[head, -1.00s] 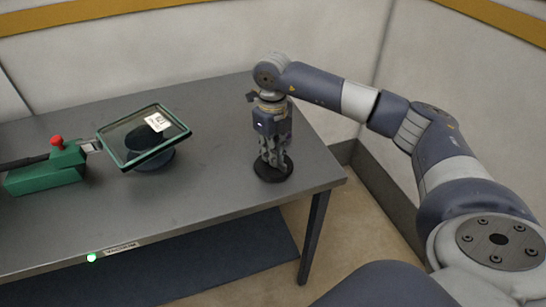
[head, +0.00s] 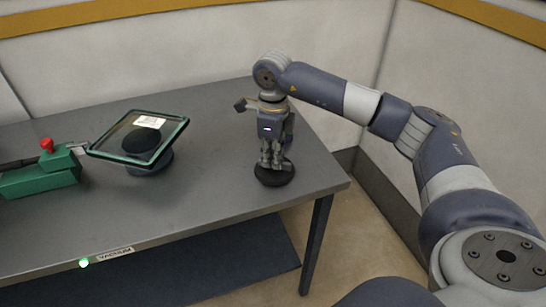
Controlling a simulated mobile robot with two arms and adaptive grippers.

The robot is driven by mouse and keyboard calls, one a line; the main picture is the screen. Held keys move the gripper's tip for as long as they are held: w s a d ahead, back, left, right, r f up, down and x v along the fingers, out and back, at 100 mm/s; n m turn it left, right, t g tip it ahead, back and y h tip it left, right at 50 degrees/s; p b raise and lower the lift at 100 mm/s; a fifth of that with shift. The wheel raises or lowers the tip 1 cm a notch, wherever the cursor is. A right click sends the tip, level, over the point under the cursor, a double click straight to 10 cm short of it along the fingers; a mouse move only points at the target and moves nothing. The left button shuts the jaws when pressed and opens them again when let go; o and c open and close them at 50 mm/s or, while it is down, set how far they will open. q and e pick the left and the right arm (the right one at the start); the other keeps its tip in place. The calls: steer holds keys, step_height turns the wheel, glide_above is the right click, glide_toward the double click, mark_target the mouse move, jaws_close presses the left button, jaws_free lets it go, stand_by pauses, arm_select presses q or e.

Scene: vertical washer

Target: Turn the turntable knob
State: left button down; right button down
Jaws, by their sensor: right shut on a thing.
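The turntable knob (head: 275,178) is a black round disc on the grey table near its right end. My right gripper (head: 273,160) points straight down onto it from above and is shut on it; its fingers hide the knob's top. The turntable carries a square glass panel (head: 165,146) with a green frame and a white label. The panel is tilted and sits on a dark round support (head: 153,164) to the left of the gripper. My left gripper is not in view.
A green device (head: 38,177) with a red button lies at the left, its tip close to the panel's left corner. The grey table (head: 215,160) is clear between panel and knob. A green light (head: 84,263) and a vacuum label are on its front edge.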

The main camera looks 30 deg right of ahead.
steer(key=shift+r, duration=0.1)
steer(key=c, duration=1.7)
jaws_free()
step_height(320, 180, up, 12)
